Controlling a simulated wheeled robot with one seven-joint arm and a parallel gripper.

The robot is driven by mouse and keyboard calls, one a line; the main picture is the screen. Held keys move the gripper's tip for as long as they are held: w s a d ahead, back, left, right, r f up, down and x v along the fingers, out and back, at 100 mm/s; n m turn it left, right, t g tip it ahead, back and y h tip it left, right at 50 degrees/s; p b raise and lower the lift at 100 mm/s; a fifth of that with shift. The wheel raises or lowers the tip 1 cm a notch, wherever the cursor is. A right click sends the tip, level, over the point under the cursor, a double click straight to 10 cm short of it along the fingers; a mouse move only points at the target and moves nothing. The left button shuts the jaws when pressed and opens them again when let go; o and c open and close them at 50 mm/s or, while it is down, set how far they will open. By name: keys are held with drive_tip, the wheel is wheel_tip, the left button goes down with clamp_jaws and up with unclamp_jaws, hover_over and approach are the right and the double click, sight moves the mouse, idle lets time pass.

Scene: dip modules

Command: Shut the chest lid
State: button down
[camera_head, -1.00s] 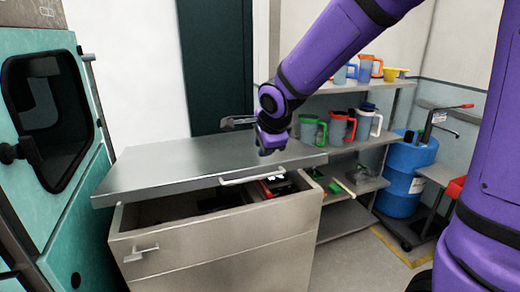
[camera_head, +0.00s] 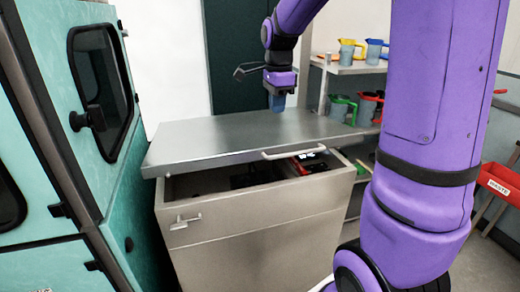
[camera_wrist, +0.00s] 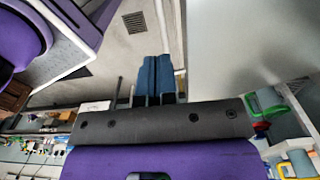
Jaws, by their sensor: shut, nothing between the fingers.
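The chest (camera_head: 255,222) is a pale grey metal box with a latch (camera_head: 185,221) on its front. Its flat grey lid (camera_head: 230,135) sits partly open, with a dark gap between the lid's front edge and the chest's rim. A pale bar handle (camera_head: 294,153) is on the lid's front edge. My gripper (camera_head: 277,103) points down over the far right part of the lid, behind the handle. It is shut and empty; whether its tips touch the lid I cannot tell. Its blue fingers show together in the wrist view (camera_wrist: 158,75).
Dark items and a red item (camera_head: 310,162) lie inside the chest. A teal cabinet (camera_head: 100,120) stands close on the left. Shelves with jugs (camera_head: 342,107) stand behind on the right. A red bin (camera_head: 500,183) is at the far right. My purple arm hides part of the right side.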

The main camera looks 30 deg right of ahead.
wheel_tip(320, 180, down, 14)
drive_tip(key=shift+r, duration=0.1)
idle(0.5)
